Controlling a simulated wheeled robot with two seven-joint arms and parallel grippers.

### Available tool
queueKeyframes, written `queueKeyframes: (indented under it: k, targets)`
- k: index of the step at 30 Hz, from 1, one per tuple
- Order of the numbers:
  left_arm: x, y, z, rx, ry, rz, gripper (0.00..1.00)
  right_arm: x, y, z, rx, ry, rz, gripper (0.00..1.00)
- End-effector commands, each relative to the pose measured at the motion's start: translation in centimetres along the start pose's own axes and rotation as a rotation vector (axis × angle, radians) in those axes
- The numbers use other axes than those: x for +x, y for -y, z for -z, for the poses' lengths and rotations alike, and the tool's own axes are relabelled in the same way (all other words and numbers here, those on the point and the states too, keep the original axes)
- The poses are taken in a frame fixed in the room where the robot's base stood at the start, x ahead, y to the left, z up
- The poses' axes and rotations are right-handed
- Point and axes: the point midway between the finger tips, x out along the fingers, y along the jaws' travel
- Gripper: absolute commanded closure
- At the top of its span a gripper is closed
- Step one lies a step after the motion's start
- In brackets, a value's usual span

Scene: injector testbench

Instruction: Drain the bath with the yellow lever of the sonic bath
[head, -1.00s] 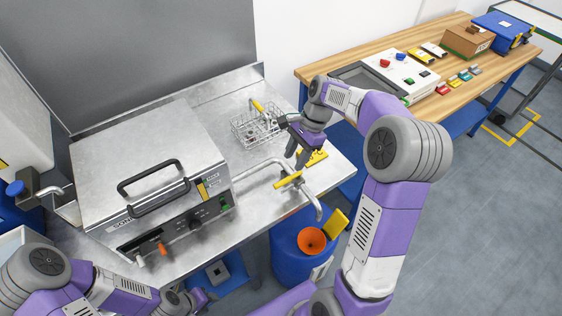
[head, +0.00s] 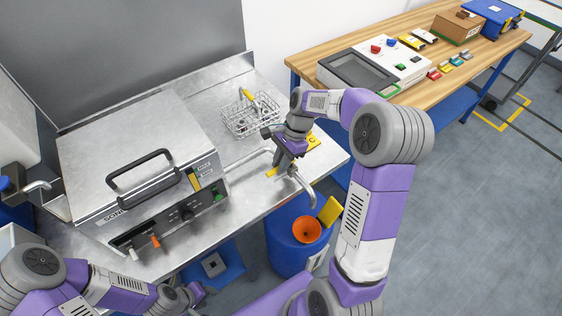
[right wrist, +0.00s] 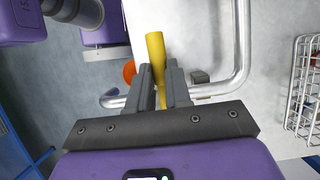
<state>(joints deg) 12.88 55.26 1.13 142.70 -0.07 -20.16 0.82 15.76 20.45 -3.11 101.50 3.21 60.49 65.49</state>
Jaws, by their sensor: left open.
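The sonic bath (head: 130,150) is a steel box with its lid down and a black handle. Its drain pipe (head: 308,190) runs right and bends down at the table edge. The yellow lever (head: 271,172) is on this pipe, mostly hidden by my right gripper (head: 276,150) in the head view. In the right wrist view the yellow lever (right wrist: 156,50) lies between the two fingers of my right gripper (right wrist: 160,88). Whether they press on it I cannot tell. My left gripper (head: 188,297) is open, low in front of the bench.
A blue drum (head: 285,250) with an orange funnel (head: 307,229) stands below the pipe's end. A wire basket (head: 250,116) sits on the steel table behind my right gripper. A wooden bench (head: 320,65) with a test device stands at the back right.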

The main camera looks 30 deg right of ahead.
Motion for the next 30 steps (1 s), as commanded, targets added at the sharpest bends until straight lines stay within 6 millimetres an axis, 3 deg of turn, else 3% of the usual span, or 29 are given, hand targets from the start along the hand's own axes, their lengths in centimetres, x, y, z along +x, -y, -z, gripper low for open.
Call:
queueKeyframes:
  k: [3, 19, 30]
  targets:
    - [0.0, 0.0, 0.0, 0.000, 0.000, 0.000, 0.57, 0.0, 0.0, 0.0, 0.000, 0.000, 0.000, 1.00]
    - [-0.5, -0.2, 0.0, 0.000, 0.000, 0.000, 0.57, -0.1, -0.1, -0.1, -0.036, 0.000, -0.016, 1.00]
    - [-3.0, -1.1, -0.1, 0.000, 0.000, 0.000, 0.57, -0.4, -1.1, 0.0, -0.268, 0.001, -0.114, 1.00]
